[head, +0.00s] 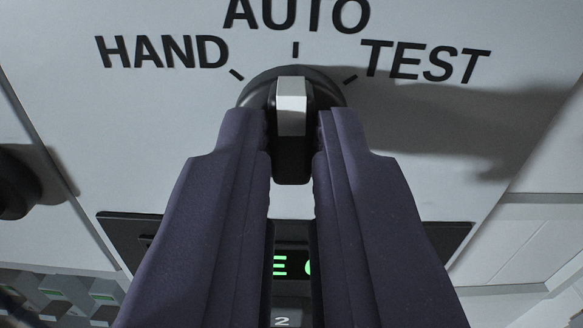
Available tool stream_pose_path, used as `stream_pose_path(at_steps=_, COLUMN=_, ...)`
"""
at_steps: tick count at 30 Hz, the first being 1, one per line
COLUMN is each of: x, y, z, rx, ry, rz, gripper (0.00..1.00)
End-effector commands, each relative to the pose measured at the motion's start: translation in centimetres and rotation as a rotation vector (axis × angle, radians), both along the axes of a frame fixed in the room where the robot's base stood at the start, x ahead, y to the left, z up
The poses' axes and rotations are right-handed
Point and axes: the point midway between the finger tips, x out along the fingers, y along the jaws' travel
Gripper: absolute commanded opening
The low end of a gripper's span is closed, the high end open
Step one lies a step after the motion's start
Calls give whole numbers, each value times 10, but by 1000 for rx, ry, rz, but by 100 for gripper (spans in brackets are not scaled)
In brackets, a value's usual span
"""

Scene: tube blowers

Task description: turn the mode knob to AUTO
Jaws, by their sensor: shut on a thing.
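The mode knob (291,150) is black and round, with a raised grip bar and a white pointer at its top. It sits on a pale panel (420,170), under the printed marks HAND at left, AUTO at top and TEST at right. The white pointer stands nearly upright, toward the AUTO tick. My gripper (292,135) has its two dark fingers shut on the knob's grip bar, one on each side. The fingers hide the lower left and lower right of the knob.
Below the knob is a dark display (292,263) with green characters, mostly hidden behind my fingers. Another black knob (14,182) shows at the left edge. Several grey modules (60,290) with green labels are at the lower left. The panel right of the knob is clear.

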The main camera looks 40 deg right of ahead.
Motion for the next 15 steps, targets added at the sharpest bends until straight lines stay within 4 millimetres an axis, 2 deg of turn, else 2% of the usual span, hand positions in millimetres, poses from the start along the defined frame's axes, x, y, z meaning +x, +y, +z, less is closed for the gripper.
stream_pose_path(at_steps=15, x=0, y=0, z=-2, rx=38, ry=-19, rz=1, gripper=0)
